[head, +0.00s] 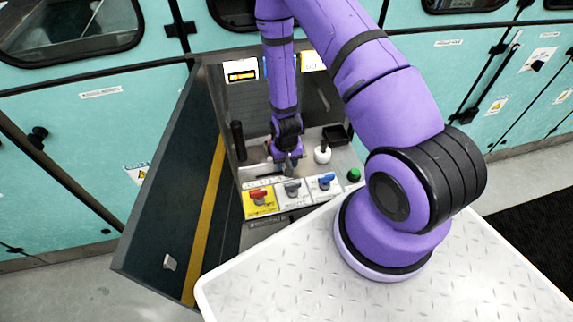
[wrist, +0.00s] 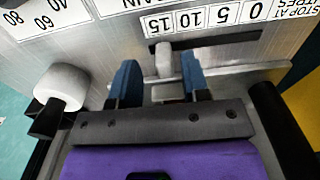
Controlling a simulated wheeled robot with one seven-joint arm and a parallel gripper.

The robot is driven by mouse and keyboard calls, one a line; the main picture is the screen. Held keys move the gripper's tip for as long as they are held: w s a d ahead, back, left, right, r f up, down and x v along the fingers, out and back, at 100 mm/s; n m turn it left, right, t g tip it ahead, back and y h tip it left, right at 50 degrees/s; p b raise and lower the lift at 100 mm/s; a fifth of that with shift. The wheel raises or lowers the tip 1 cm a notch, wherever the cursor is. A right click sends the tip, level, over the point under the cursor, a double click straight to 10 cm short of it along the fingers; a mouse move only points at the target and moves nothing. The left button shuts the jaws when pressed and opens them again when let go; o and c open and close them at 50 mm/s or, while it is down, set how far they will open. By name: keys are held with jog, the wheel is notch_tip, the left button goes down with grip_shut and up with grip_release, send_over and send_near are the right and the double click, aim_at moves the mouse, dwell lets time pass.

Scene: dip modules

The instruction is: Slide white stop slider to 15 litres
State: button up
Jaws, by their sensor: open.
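The white stop slider (wrist: 164,60) stands at the left end of its dark slot (wrist: 225,41) in the wrist view, in line with the printed 15. The scale (wrist: 205,18) reads upside down there, with 0 at the right and 15 at the left. My gripper (wrist: 160,85) is open, with one blue finger on each side of the slider. A gap shows between the slider and each finger. In the head view my gripper (head: 286,165) is low over the panel, and I cannot make out the slider there.
A white knob on a black lever (wrist: 62,88) is close left of my gripper in the wrist view. The panel front has a red handle (head: 258,197), a grey handle (head: 292,188), a blue handle (head: 326,181) and a green button (head: 354,175). An open dark door (head: 170,190) stands at the left.

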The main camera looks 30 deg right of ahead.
notch_tip(320, 180, up, 10)
jog(key=shift+f, duration=0.25)
dwell(0.6)
notch_tip(320, 180, up, 29)
jog(key=a+n+t, duration=0.1)
jog(key=n+t, duration=0.1)
jog(key=t, duration=0.1)
jog(key=s+a+r+n+t, duration=0.1)
jog(key=s+r+t, duration=0.1)
jog(key=s+r, duration=1.6)
jog(key=shift+n, duration=0.3)
jog(key=shift+r, duration=0.1)
dwell(1.6)
